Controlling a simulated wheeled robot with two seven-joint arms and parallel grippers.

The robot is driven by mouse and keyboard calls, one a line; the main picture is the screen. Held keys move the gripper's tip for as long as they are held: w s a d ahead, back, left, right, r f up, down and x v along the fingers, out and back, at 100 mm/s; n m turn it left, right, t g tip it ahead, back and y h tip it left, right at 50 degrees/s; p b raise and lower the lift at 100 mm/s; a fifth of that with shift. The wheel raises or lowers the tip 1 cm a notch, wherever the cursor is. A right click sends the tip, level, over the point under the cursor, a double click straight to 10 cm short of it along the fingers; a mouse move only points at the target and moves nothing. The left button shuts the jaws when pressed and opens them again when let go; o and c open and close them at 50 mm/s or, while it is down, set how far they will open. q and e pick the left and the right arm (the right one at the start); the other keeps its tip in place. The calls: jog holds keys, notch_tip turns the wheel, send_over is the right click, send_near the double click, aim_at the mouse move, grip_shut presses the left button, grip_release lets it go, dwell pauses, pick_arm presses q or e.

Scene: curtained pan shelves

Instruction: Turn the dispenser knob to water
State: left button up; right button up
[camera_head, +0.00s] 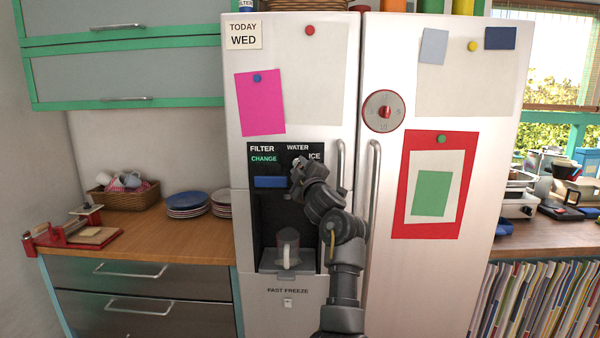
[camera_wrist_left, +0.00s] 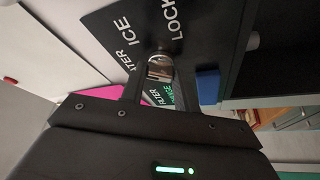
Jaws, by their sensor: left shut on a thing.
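The dispenser panel (camera_head: 255,169) is a black plate on the left fridge door, with WATER and ICE labels and a blue bar (camera_head: 269,182). The knob (camera_wrist_left: 160,67) is a small metallic piece on that panel, seen in the left wrist view near the words WATER, ICE and LOCK. My left gripper (camera_head: 298,166) is at the panel's right part, and its fingers (camera_wrist_left: 155,82) are shut on the knob. In the head view the gripper mostly hides the knob. I cannot tell which label it points to. My right gripper is not in view.
A grey mug (camera_head: 287,248) stands in the dispenser bay below the panel. A wooden counter (camera_head: 150,235) on the left holds plates (camera_head: 187,204) and a basket (camera_head: 125,199). A red dial (camera_head: 385,111) is on the right door.

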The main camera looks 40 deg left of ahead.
pick_arm(q)
jog(key=n, duration=0.2)
jog(key=n+g, duration=0.1)
jog(key=n, duration=0.1)
jog(key=n+h+b, duration=0.1)
jog(key=n, duration=0.1)
jog(key=shift+w+d+r+g, duration=0.1)
jog(key=shift+r+g, duration=0.15)
jog(key=shift+g, duration=0.15)
jog(key=shift+n, duration=0.4)
jog(key=o, duration=1)
jog(key=shift+r+b+v, duration=0.2)
jog(key=shift+b+v, duration=1.6)
jog(key=shift+v, duration=3.6)
